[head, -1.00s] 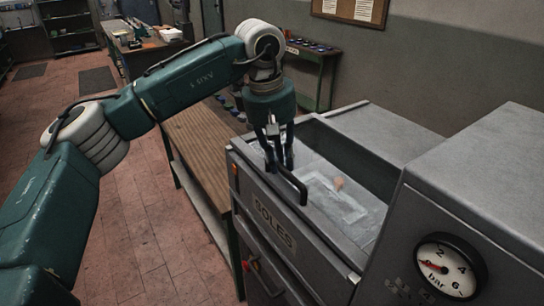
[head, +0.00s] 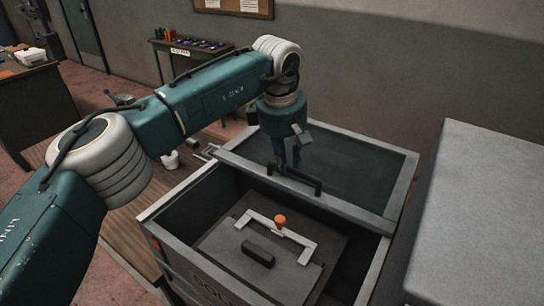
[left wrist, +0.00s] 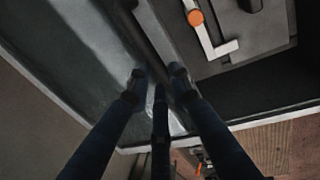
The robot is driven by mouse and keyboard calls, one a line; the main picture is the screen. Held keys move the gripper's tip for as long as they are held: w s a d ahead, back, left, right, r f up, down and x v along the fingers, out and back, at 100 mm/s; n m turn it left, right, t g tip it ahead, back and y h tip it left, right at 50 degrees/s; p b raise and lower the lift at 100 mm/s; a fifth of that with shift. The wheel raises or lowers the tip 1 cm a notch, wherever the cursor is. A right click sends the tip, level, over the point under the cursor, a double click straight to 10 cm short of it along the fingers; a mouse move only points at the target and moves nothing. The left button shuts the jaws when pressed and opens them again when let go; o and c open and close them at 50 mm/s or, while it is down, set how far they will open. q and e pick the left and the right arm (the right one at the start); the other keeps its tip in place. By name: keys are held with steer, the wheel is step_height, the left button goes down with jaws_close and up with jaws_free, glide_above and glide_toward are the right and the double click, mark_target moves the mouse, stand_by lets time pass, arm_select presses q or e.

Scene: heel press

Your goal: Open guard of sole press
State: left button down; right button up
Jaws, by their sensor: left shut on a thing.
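The guard (head: 342,208) of the sole press (head: 160,240) is a grey-framed panel with a dark clear pane. In the head view it stands back over the far part of the press box, leaving the near part of the box uncovered. My left gripper (head: 284,167) is shut on the guard's black handle (head: 305,184) at the front rail. In the left wrist view the fingers (left wrist: 155,85) close around the dark handle bar, with the pane to the left. My right gripper is not in view.
Inside the open box lies a grey plate (head: 225,245) with a white bracket (head: 300,245), an orange knob (head: 280,220) and a black grip (head: 258,254). A large grey housing (head: 485,200) stands close on the right. A wooden bench (head: 120,225) is on the left.

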arm_select(q)
steer(key=shift+w+d+r, duration=0.2)
steer(key=shift+w+r, duration=0.05)
steer(key=shift+w, duration=0.15)
steer(key=shift+w+d, duration=0.15)
steer(key=shift+w, duration=0.05)
steer(key=shift+w+f, duration=0.1)
steer(key=c, duration=1.6)
jaws_free()
steer(key=shift+o, duration=0.2)
step_height(320, 180, up, 12)
steer(key=s+a, duration=0.1)
steer(key=s, duration=0.1)
steer(key=shift+a, duration=0.2)
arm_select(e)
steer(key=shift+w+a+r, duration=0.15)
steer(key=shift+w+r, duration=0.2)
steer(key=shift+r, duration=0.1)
